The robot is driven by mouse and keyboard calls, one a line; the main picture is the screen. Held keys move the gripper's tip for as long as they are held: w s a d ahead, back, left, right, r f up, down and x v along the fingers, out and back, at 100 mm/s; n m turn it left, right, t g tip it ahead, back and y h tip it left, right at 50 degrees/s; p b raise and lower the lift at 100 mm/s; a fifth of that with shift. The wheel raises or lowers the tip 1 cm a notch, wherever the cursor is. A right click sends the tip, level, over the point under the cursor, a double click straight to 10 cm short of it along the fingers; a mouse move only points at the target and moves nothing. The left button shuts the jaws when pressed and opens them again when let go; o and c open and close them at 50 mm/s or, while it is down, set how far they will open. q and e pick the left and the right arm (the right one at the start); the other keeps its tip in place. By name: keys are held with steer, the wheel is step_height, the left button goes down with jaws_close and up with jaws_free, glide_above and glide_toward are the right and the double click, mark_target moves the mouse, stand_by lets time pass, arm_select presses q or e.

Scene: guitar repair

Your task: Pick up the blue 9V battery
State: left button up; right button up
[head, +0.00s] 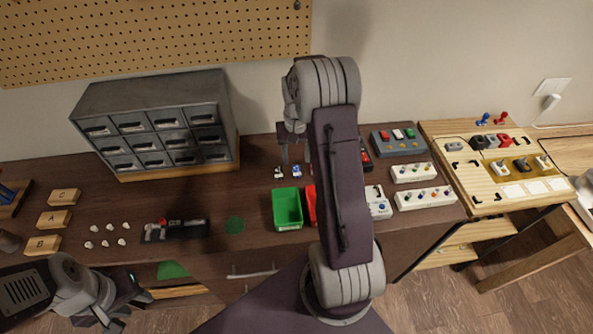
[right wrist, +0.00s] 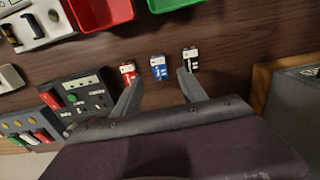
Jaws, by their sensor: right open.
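The blue 9V battery (right wrist: 158,68) stands in the middle of a row of three on the brown bench in the right wrist view. It also shows in the head view (head: 296,171). A red battery (right wrist: 128,73) is to its left and a black-and-white battery (right wrist: 190,58) to its right. My right gripper (right wrist: 158,84) is open and empty, its fingertips pointing towards the blue battery, which appears between them. I cannot tell the exact height gap. My left gripper (head: 128,304) is low at the left in the head view, away from the batteries; its jaws are unclear.
Green bin (head: 287,208) and a red bin (head: 311,204) stand near the batteries. A grey drawer cabinet (head: 155,125) is at the back left. A tester with coloured blocks (right wrist: 80,98) is beside the red battery. My right arm hides part of the bench in the head view.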

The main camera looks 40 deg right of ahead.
mark_target(297, 170)
steer(key=shift+f, duration=0.35)
step_height(297, 170, down, 5)
steer(key=shift+d+f, duration=0.1)
steer(key=shift+s, duration=0.1)
steer(key=c, duration=0.7)
jaws_close()
